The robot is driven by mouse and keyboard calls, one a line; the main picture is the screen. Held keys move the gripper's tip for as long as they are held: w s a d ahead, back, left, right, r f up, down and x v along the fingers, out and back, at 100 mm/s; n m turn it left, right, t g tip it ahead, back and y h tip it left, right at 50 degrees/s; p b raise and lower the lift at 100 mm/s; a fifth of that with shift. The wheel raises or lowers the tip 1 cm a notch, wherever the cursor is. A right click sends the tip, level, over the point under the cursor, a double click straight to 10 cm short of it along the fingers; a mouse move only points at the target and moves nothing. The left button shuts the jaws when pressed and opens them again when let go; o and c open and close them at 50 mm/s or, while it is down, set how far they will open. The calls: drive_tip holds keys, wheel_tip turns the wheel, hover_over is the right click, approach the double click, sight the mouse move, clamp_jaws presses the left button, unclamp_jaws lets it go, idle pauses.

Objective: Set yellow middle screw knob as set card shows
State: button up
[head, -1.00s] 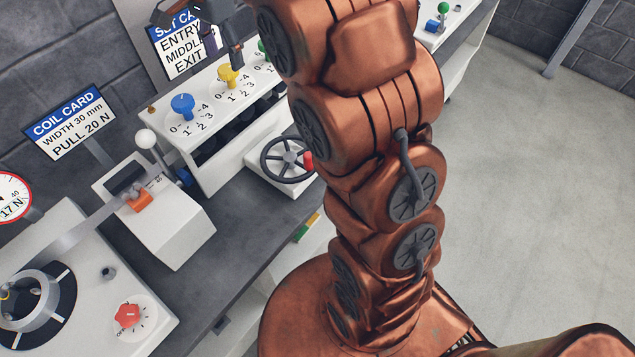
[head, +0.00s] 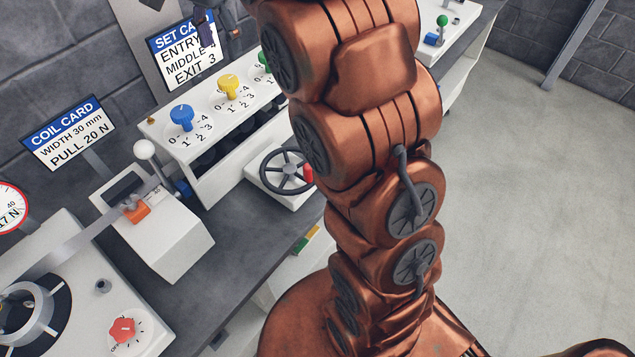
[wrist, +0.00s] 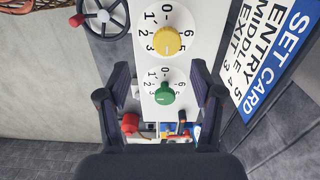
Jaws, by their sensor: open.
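The yellow knob (head: 228,87) is the middle of the row on the white panel; it also shows near the top of the wrist view (wrist: 167,41). A pale line marks its top; which number it points to I cannot tell surely. The set card (head: 182,50) stands behind, partly covered by my gripper in the head view. In the wrist view the set card (wrist: 268,50) seems to read MIDDLE 4 and EXIT 3. My gripper (wrist: 162,92) is open and empty, its fingers either side of the green knob (wrist: 166,95), apparently above it.
The blue knob (head: 182,117) is left of the yellow one. A dark handwheel (head: 287,170) sits in front of the panel. A white-ball lever (head: 145,150) and the coil card (head: 66,131) are farther left. My arm hides the panel's right part in the head view.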

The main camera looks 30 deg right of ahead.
drive_tip(key=s+f+n, duration=0.3)
drive_tip(key=s+n, duration=0.1)
drive_tip(key=s, duration=0.6)
drive_tip(key=s+f+n+g+p, duration=0.1)
drive_tip(key=s+f+n, duration=0.3)
drive_tip(key=s, duration=0.6)
drive_tip(key=s+f+n+p, duration=0.1)
drive_tip(key=s+f+n, duration=0.3)
drive_tip(key=s, duration=0.6)
drive_tip(key=shift+s+f+n+g, duration=0.25)
drive_tip(key=shift+s+n+g, duration=0.05)
drive_tip(key=shift+s+n, duration=0.1)
drive_tip(key=shift+s+f+n, duration=0.3)
drive_tip(key=shift+s+f, duration=0.15)
drive_tip(key=shift+s, duration=0.3)
drive_tip(key=shift+s+f+n, duration=0.3)
drive_tip(key=shift+s+f, duration=0.15)
drive_tip(key=shift+s, duration=0.25)
